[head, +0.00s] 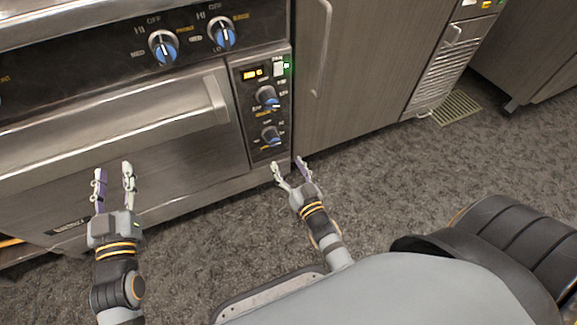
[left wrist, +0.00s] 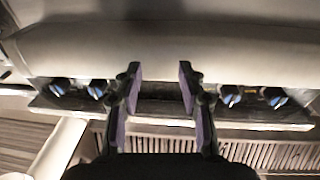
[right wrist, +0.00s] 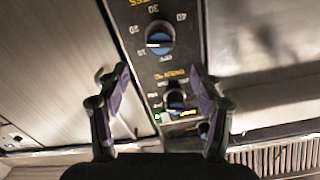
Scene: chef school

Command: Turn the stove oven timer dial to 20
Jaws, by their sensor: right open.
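The oven control panel (head: 259,107) carries two dials with blue grips below an amber display. The lower one, the timer dial (head: 271,135), shows large in the right wrist view (right wrist: 159,37), ringed by marks from 10 to 40 and an OFF mark; its exact setting is unclear. The upper one, the oven temperature dial (head: 267,96), also shows in that view (right wrist: 175,98). My right gripper (head: 289,164) is open and empty, below and apart from the timer dial. My left gripper (head: 113,170) is open and empty in front of the oven door.
The oven door (head: 130,130) has a long handle (head: 110,110) left of the panel. Two stove knobs (head: 163,46) (head: 222,33) sit above. A wooden cabinet (head: 360,70) stands to the right. The grey floor (head: 400,180) in front is clear.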

